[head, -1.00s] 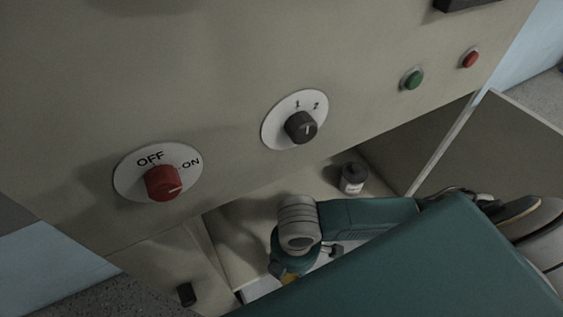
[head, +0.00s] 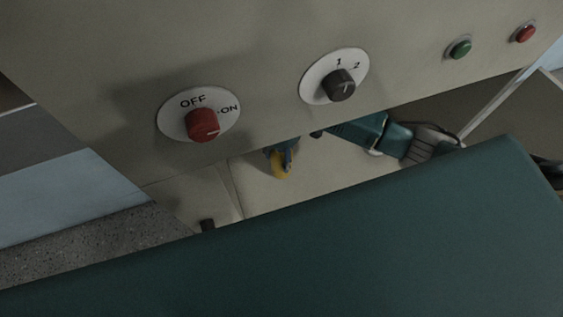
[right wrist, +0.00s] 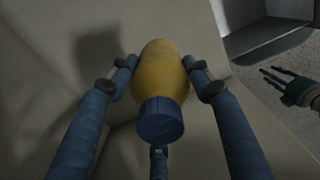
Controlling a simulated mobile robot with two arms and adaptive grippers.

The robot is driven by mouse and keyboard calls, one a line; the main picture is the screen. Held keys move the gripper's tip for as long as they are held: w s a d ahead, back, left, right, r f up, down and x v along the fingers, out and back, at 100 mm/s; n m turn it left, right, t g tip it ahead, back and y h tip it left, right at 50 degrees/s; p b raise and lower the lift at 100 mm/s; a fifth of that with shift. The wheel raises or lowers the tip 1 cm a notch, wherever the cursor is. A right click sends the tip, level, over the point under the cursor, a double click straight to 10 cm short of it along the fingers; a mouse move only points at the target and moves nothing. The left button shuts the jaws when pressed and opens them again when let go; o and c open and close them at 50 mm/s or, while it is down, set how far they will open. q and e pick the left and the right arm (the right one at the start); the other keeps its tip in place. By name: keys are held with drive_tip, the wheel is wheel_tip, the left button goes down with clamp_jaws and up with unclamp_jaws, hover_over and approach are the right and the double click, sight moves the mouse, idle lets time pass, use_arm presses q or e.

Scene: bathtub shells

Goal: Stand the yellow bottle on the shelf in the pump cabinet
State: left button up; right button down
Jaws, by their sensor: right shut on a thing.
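The yellow bottle (right wrist: 160,75) has a blue cap (right wrist: 161,120). My right gripper (right wrist: 160,78) is shut on it, with blue fingers on both sides in the right wrist view. In the head view the bottle (head: 281,168) shows as a small yellow patch below the panel edge, beside a blue finger. The pale shelf (head: 325,172) of the pump cabinet (head: 265,45) lies behind and under it. I cannot tell whether the bottle touches the shelf. My left gripper (right wrist: 272,82) shows at the right of the right wrist view, its dark fingers spread and empty.
The cabinet front has a red OFF/ON knob (head: 202,124), a dark 1/2 knob (head: 340,85), a green button (head: 459,48) and a red button (head: 525,34). A door (head: 515,108) stands open at right.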

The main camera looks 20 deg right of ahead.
sight(281, 165)
drive_tip(key=shift+f, duration=0.9)
wheel_tip(281, 165, down, 5)
drive_tip(key=shift+s+r, duration=0.1)
drive_tip(key=shift+r, duration=0.1)
drive_tip(key=shift+w+f, duration=0.25)
drive_tip(key=shift+f, duration=0.05)
drive_tip(key=c, duration=0.8)
unclamp_jaws()
drive_tip(key=shift+f, duration=0.15)
drive_tip(key=shift+r, duration=3.9)
